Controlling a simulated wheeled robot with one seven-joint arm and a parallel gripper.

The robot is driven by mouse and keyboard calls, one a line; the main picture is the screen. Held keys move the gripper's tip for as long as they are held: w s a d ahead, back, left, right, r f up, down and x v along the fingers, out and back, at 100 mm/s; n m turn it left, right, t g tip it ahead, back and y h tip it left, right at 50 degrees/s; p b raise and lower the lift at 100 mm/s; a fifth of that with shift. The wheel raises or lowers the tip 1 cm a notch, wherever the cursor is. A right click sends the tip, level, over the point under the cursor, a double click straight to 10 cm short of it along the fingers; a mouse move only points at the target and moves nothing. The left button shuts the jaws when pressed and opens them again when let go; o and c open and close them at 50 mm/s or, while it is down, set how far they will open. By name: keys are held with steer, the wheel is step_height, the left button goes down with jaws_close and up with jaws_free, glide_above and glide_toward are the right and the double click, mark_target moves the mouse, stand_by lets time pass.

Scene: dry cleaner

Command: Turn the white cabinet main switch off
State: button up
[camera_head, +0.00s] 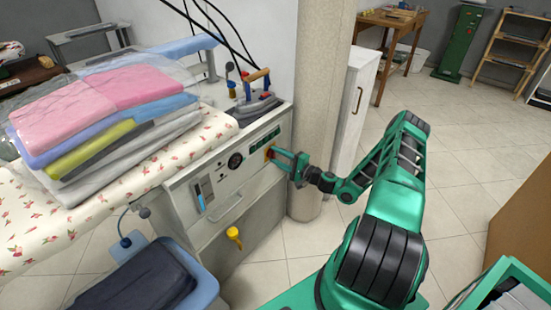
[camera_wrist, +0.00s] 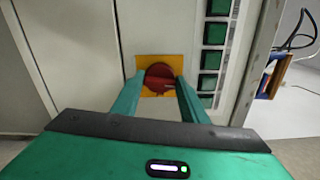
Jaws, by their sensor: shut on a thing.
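The main switch (camera_wrist: 158,78) is a round red knob on a yellow square plate (camera_wrist: 142,66), set in the front panel of the white cabinet (camera_head: 212,181). My gripper (camera_head: 271,153) reaches the upper right of that panel from the right. In the wrist view my gripper (camera_wrist: 158,86) has one green finger on each side of the red knob and is shut on it. The knob's exact turn angle cannot be told. In the head view the fingers hide most of the knob.
Green square buttons (camera_wrist: 214,60) run in a column beside the switch in the wrist view. A dial (camera_head: 235,161) and a yellow handle (camera_head: 235,238) are on the cabinet. An iron (camera_head: 258,106) and folded clothes (camera_head: 110,110) lie on top. A column (camera_head: 320,110) stands close behind.

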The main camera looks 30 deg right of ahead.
steer(key=shift+s+a+f+n, duration=0.1)
steer(key=shift+f+n, duration=0.1)
steer(key=shift+n, duration=0.6)
steer(key=o, duration=1.1)
steer(key=shift+r, duration=0.1)
steer(key=v, duration=1)
steer(key=shift+s, duration=0.3)
